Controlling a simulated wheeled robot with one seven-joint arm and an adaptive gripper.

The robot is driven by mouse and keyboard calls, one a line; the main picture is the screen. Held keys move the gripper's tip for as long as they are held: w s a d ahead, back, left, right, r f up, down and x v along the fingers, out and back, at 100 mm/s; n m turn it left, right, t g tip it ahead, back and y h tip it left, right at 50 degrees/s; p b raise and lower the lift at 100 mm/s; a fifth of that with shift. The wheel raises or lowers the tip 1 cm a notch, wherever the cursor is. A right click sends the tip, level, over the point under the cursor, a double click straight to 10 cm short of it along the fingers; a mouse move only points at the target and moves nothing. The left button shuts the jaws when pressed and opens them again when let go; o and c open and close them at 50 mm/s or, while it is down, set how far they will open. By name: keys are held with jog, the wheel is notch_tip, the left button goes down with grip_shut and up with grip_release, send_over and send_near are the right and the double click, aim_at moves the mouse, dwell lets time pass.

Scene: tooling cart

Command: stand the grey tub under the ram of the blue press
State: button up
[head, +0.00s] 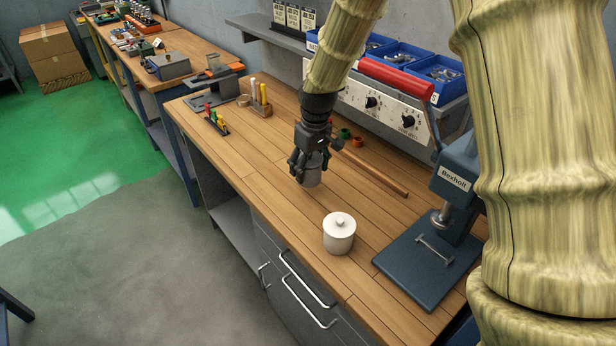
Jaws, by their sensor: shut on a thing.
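A grey tub (313,177) is in my gripper (305,172), which is shut on it over the middle of the wooden bench; the fingers hide part of it. I cannot tell whether the tub touches the bench top. The blue press (458,180) stands at the right, with a red handle, a "Bexholt" label, and a flat blue base plate (405,262) in front. Its silver ram (441,214) is above the plate. A small metal bar piece (434,249) lies on the plate. My arm hides the right side of the press.
A white lidded pot (339,233) stands on the bench left of the press plate. A wooden rod (374,172) lies behind, between gripper and press. Green and orange rings (357,141) sit near the control panel (385,108). Bare bench (270,185) lies left of my gripper.

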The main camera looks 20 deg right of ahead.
aim_at(309, 179)
jog(key=shift+f+p, duration=0.5)
jog(key=shift+f, duration=1.8)
jog(key=o, duration=0.8)
jog(key=shift+f, duration=0.15)
jog(key=o, duration=0.5)
